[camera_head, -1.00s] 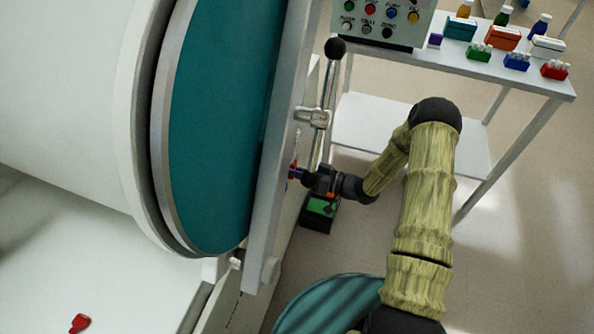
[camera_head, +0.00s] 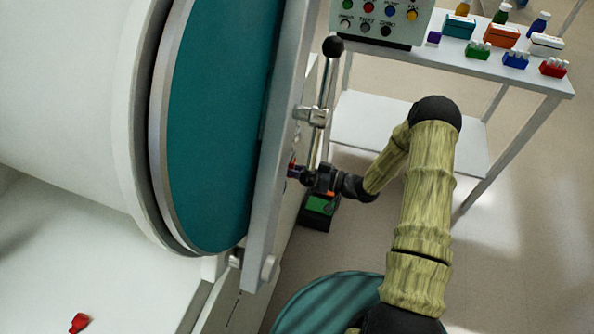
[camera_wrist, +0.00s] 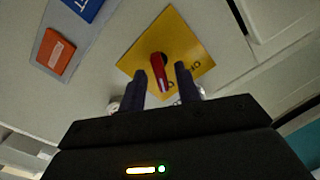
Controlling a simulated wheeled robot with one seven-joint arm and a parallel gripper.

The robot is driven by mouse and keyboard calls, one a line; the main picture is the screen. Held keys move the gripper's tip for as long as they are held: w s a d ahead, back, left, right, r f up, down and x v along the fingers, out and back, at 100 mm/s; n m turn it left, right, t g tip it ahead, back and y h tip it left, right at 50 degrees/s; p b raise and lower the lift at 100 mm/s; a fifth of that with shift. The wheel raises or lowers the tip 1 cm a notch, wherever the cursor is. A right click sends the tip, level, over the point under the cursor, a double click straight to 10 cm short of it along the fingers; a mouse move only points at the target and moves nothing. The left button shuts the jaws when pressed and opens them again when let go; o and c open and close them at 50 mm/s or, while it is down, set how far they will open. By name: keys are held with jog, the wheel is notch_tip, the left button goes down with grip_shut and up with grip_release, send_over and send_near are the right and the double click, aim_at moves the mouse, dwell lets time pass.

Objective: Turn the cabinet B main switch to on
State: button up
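In the wrist view a yellow square plate (camera_wrist: 192,52) carries a red switch handle (camera_wrist: 158,72) with a dark hub. Partly readable dark lettering lies on the plate, near my right fingertip. My gripper (camera_wrist: 161,82) is open, its two dark fingers either side of the red handle, with gaps visible. In the head view my gripper (camera_head: 303,175) is at the side of the cabinet, beside the large door, and a small bit of the red handle (camera_head: 292,170) shows at its tip. The plate's face is hidden there.
Blue (camera_wrist: 84,6) and orange (camera_wrist: 55,52) labels sit beside the plate. A long metal lever with a black ball (camera_head: 333,47) rises close above my gripper. The large teal round door (camera_head: 220,120) is to the left. A table (camera_head: 440,62) with a control box and bottles stands behind.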

jog(key=v, duration=1.7)
dwell(0.3)
